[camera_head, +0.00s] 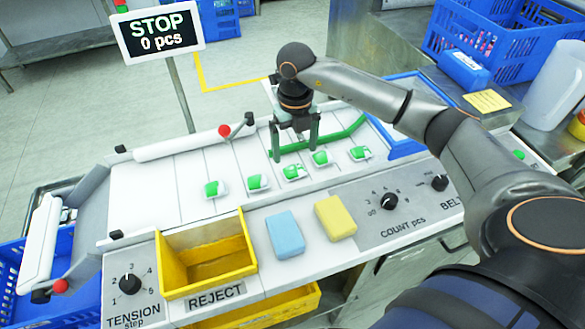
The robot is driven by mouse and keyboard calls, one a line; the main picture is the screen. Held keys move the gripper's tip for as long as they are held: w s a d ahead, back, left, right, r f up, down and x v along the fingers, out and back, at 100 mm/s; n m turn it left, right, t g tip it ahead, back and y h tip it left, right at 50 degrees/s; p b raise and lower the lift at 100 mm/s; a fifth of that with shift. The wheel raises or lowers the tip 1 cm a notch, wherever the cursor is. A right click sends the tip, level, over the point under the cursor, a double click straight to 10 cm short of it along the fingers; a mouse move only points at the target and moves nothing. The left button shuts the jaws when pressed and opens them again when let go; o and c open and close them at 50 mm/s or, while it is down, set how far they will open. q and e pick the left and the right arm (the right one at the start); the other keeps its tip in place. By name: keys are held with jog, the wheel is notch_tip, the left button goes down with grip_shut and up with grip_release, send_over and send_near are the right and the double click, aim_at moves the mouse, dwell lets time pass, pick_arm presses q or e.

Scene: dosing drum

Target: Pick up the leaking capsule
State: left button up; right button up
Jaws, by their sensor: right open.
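Several small green-and-white capsules lie in a row on the white slatted belt (185,168): a far-left one (215,189), a second (257,183), a middle one (293,172), a fourth (321,158) and a far-right one (359,153). I cannot tell which one leaks at this size. My right gripper (294,154) points down over the belt, open, with nothing visible between its fingers. Its fingertips appear just behind the middle and fourth capsules; their height above the belt is unclear. My left gripper is out of view.
A yellow reject bin (208,262) stands in front of the belt, beside a blue sponge-like block (285,235) and a yellow one (335,217). Knobs line the front panel. A green guide rail (345,133) crosses the belt. A STOP sign (158,31) reads 0 pcs.

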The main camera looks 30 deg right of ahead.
aim_at(293, 169)
jog(key=shift+w+f+p, duration=0.15)
jog(key=shift+f+p, duration=0.1)
jog(key=shift+f, duration=1.45)
jog(key=shift+w+f+p, duration=0.15)
jog(key=shift+f+p, duration=0.05)
jog(key=shift+f, duration=1.45)
jog(key=c, duration=1.4)
jog(key=shift+r, duration=0.15)
